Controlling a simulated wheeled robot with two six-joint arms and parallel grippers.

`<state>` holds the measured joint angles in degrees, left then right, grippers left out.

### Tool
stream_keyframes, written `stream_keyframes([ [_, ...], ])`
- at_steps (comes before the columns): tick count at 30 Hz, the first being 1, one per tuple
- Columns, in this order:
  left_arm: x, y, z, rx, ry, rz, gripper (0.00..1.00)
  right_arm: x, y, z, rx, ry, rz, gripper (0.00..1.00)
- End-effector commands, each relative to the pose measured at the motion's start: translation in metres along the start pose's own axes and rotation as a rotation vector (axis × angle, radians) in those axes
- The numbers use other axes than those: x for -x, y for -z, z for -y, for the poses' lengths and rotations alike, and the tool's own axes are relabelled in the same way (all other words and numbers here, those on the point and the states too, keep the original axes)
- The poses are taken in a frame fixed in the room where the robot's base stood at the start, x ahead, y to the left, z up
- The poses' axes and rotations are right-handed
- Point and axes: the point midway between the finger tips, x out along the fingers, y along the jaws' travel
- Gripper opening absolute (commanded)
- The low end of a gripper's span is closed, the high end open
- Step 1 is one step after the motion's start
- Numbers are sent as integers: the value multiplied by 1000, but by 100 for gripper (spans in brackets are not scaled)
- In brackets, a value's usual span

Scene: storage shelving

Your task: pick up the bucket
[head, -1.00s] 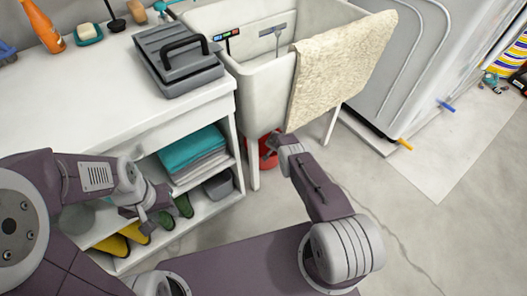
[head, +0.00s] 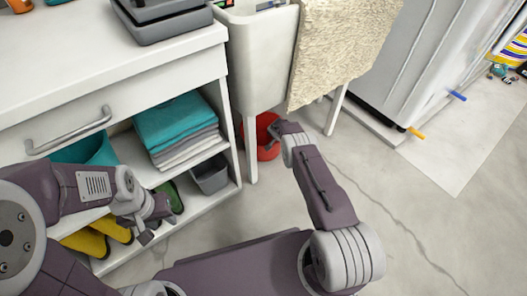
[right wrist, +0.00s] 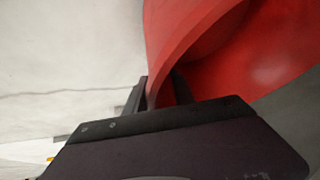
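The red bucket (head: 264,137) stands on the floor under the white sink, partly hidden by the sink leg and my right gripper. In the right wrist view, the bucket (right wrist: 215,55) fills the upper right, with its curved rim running down to my fingers. My right gripper (right wrist: 160,90) has one finger on each side of the bucket's rim, close together, with the red wall between them. In the head view the right gripper (head: 276,129) is at the bucket's right side. My left gripper (head: 155,227) is open and empty in front of the shelf unit.
The white sink (head: 262,65) with a beige towel (head: 343,45) hangs over the bucket, its legs close by. A shelf unit at left holds folded towels (head: 180,128), a grey bin (head: 211,178) and yellow boots (head: 88,242).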

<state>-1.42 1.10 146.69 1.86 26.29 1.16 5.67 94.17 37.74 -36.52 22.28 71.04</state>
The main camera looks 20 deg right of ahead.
Motion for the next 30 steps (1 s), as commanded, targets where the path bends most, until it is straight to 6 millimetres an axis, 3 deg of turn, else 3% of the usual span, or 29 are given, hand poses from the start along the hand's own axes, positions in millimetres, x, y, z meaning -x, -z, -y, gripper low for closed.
stream_keyframes([
  [2, -14, -1, 0, 0, 0, 0, 36, -9, -2, -1, 0, 1, -1, 30],
  [11, -13, -1, 0, 0, 0, -1, 36, -6, 0, 0, 0, 1, 1, 30],
  [14, -13, -1, 0, 0, 0, -1, 36, -6, 0, 0, 0, 1, 1, 2],
  [15, -13, -1, 0, 0, 0, -1, 36, -6, 0, 0, 0, 1, 1, 0],
  [30, -13, -1, 0, 0, 0, -1, 36, -6, 0, 0, 0, 1, 1, 0],
])
